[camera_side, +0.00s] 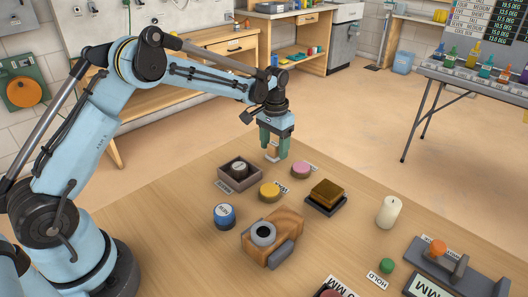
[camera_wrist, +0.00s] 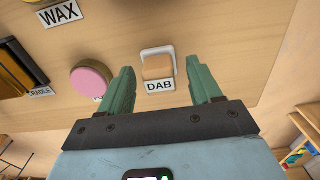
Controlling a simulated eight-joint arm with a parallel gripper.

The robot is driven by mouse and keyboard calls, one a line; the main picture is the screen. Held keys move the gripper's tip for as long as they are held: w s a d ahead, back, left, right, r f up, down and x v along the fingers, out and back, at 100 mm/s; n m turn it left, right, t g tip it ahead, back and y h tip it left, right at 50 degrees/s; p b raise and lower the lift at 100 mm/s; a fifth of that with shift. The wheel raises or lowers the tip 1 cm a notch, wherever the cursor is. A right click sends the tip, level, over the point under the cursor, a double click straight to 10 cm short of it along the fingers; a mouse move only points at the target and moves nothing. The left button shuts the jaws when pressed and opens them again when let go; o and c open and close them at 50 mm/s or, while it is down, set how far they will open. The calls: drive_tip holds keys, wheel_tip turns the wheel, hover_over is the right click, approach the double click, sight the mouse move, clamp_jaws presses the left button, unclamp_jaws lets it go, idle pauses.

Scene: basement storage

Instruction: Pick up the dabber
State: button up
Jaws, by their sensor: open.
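The dabber (camera_wrist: 157,65), a small tan block with a pale rim, stands on the wooden table (camera_side: 180,220) behind a label reading DAB in the wrist view. My gripper (camera_wrist: 160,70) has its two green fingers apart, one to each side of the dabber in that view, with gaps between. In the side view my gripper (camera_side: 274,151) points down at the table's far edge, and a tan part of the dabber (camera_side: 271,154) shows between the fingers. The fingers partly hide it there. I cannot tell how far the fingertips are above the table.
A pink disc (camera_side: 300,169) lies close to the right of my gripper, and a yellow disc (camera_side: 269,191) nearer. A square tray (camera_side: 223,182) is to the left. A brown block (camera_side: 327,191), blue-topped pot (camera_side: 224,214) and candle (camera_side: 388,212) stand nearer.

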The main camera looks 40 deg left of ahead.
sight(276, 147)
drive_tip(key=c, duration=1)
drive_tip(key=shift+c, duration=0.2)
drive_tip(key=shift+r, duration=0.5)
drive_tip(key=r, duration=0.1)
drive_tip(key=d+r, duration=0.1)
drive_tip(key=r, duration=0.1)
drive_tip(key=shift+s+d+r, duration=0.15)
drive_tip(key=shift+s+r, duration=0.15)
drive_tip(key=shift+r, duration=0.1)
drive_tip(key=s+d+r, duration=0.4)
drive_tip(key=d+r, duration=0.2)
drive_tip(key=d, duration=0.3)
drive_tip(key=shift+s, duration=0.3)
drive_tip(key=o, duration=0.5)
drive_tip(key=shift+c, duration=0.2)
drive_tip(key=c, duration=0.4)
